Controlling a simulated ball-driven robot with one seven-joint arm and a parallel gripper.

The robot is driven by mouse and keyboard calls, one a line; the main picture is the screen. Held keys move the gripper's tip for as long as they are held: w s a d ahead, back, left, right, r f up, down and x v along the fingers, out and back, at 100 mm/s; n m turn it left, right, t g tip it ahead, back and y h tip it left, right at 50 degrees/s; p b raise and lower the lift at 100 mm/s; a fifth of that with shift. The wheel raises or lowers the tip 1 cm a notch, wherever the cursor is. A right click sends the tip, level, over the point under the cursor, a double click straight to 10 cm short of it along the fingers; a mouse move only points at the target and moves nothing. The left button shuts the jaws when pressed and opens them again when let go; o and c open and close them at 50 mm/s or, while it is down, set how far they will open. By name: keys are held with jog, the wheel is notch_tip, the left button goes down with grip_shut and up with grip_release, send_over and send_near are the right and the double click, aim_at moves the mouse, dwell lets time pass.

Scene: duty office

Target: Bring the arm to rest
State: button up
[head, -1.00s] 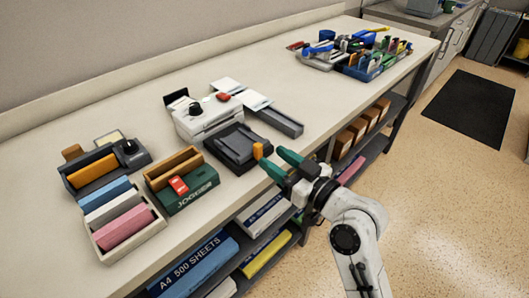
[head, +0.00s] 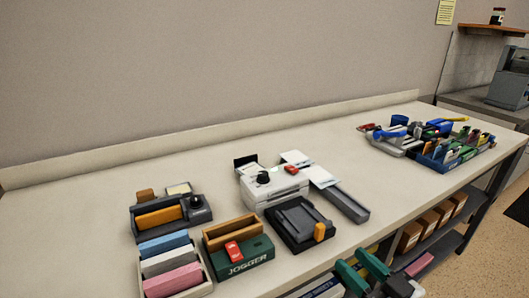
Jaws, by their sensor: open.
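My gripper (head: 363,275) is at the bottom edge of the head view, in front of the bench's near edge. Its green fingers are apart, with nothing seen between them. Most of my arm is below the picture. The gripper is near the dark stapler-like device with an orange knob (head: 300,224) but appears apart from it.
On the bench (head: 90,232) stand a green jogger box (head: 240,259), a tray of coloured paper stacks (head: 172,265), a white machine (head: 272,187) and a dark desk unit (head: 170,216). Tool trays (head: 450,152) stand far right. Boxes (head: 432,225) sit on the shelf below.

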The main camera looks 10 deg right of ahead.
jog(key=s+f+m+g+h+p, duration=0.1)
jog(key=s+f+g, duration=0.35)
jog(key=f, duration=0.25)
jog(key=s+f+g+h+p, duration=0.1)
jog(key=s+f+g, duration=0.35)
jog(key=f, duration=0.25)
jog(key=s+d+f+m+g+h, duration=0.1)
jog(key=s+f+g+h, duration=0.1)
jog(key=s, duration=0.6)
jog(key=s+d+f+m+g+h+p, duration=0.1)
jog(key=s+d+f+m+g, duration=0.1)
jog(key=s+f+g, duration=0.3)
jog(key=s, duration=0.3)
jog(key=shift+d+h, duration=0.25)
jog(key=shift+h, duration=0.15)
